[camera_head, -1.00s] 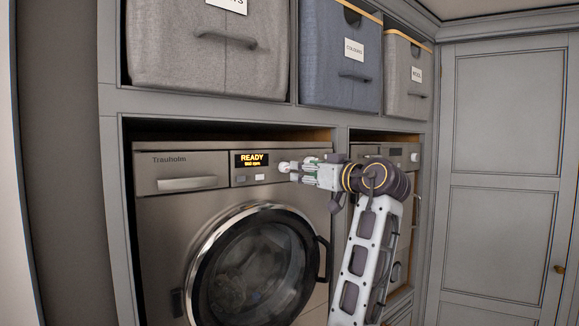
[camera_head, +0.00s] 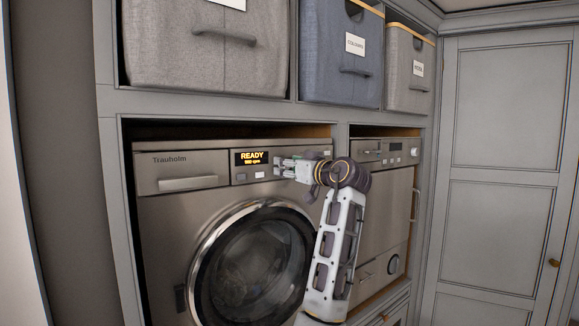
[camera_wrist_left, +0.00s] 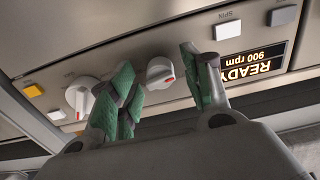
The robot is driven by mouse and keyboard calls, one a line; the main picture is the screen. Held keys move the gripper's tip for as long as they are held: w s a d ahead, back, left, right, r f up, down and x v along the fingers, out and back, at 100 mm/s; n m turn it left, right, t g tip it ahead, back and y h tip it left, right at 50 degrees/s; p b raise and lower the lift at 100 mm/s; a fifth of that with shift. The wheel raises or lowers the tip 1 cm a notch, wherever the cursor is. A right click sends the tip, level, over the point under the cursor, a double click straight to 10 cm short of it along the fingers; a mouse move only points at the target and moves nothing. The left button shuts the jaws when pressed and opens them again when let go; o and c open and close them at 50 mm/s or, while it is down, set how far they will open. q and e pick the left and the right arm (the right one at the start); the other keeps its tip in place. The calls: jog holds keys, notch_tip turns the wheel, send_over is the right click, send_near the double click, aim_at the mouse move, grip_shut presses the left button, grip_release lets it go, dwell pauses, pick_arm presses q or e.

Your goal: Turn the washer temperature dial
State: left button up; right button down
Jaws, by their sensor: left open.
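The washer (camera_head: 165,215) has a control panel with a lit READY display (camera_head: 252,158). In the left wrist view, which is upside down, the display (camera_wrist_left: 255,65) is at the right and two white dials with red marks are left of it. My left gripper (camera_head: 276,166) is at the panel just right of the display. It is open, with one green-padded finger on each side of the nearer dial (camera_wrist_left: 160,72). Contact cannot be told. The farther dial (camera_wrist_left: 80,95) lies outside the fingers. No temperature label is readable. My right gripper is not in view.
A second appliance (camera_head: 385,200) stands to the right of the washer. Fabric storage boxes (camera_head: 340,60) fill the shelf above. Buttons flank the dials, including a white one (camera_wrist_left: 228,30) and an orange one (camera_wrist_left: 33,90). The round door (camera_head: 250,265) lies below the panel.

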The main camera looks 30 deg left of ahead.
pick_arm(q)
jog(key=shift+c, duration=0.2)
jog(key=c, duration=1)
jog(key=shift+m, duration=0.4)
jog(key=shift+m+p, duration=0.6)
jog(key=shift+m, duration=8.9)
